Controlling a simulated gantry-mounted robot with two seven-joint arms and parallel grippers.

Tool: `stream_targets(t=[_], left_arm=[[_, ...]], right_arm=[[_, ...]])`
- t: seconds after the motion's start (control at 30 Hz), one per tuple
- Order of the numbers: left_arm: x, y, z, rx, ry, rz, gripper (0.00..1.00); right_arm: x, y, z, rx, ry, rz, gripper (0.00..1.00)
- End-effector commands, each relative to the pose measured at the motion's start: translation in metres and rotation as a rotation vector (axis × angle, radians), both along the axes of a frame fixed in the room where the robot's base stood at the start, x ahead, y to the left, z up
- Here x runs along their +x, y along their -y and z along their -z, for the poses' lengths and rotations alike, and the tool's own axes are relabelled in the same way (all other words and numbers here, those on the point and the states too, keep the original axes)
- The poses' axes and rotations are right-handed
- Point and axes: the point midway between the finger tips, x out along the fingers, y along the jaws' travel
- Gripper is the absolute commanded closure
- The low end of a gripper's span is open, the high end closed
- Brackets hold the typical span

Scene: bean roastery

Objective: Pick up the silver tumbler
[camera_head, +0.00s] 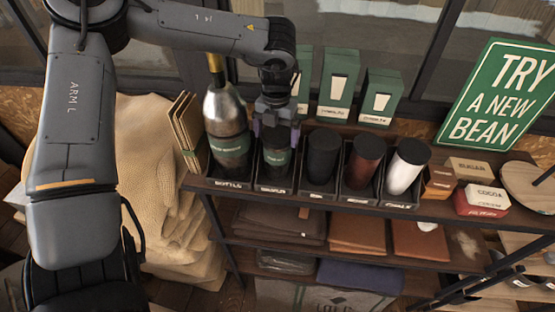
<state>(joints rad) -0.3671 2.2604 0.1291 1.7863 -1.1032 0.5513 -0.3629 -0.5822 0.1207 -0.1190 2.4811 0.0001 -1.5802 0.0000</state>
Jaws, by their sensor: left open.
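A pale, white-to-silver tumbler (404,168) with a dark lid stands, leaning slightly, in the rightmost compartment of a row of labelled bins on the shelf. It is the only pale tumbler I see. My left gripper (277,135) is open and points down, well to the left of it. Its fingers are on either side of the top of a dark container with a green label (277,160) in the second bin; I cannot tell whether they touch it. My right gripper is not in view.
A silver bottle (226,112) stands just left of my gripper. A black tumbler (322,157) and a reddish-brown tumbler (364,162) stand between gripper and pale tumbler. Green boxes (338,82) line the back. A green sign (503,95) and small boxes (482,198) are at right.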

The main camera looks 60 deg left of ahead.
Motion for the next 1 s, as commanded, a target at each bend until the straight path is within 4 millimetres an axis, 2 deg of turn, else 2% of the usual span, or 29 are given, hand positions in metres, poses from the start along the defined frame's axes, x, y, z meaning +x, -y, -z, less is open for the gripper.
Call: stream_targets(t=[0.03,0.23,0.57,0.9,1.0], left_arm=[[0.001,-0.002,0.012,0.000,-0.001,-0.001,0.00],[0.004,-0.004,0.037,-0.001,0.000,-0.001,0.00],[0.004,-0.004,0.039,-0.001,0.001,0.000,0.00],[0.004,-0.004,0.039,-0.001,0.001,0.000,0.52],[0.004,-0.004,0.039,0.000,0.001,0.000,0.64]], right_arm=[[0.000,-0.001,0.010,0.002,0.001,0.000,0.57],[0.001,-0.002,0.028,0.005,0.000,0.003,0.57],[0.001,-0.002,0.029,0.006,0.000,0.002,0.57],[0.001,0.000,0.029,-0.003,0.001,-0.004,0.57],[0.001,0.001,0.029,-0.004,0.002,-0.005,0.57]])
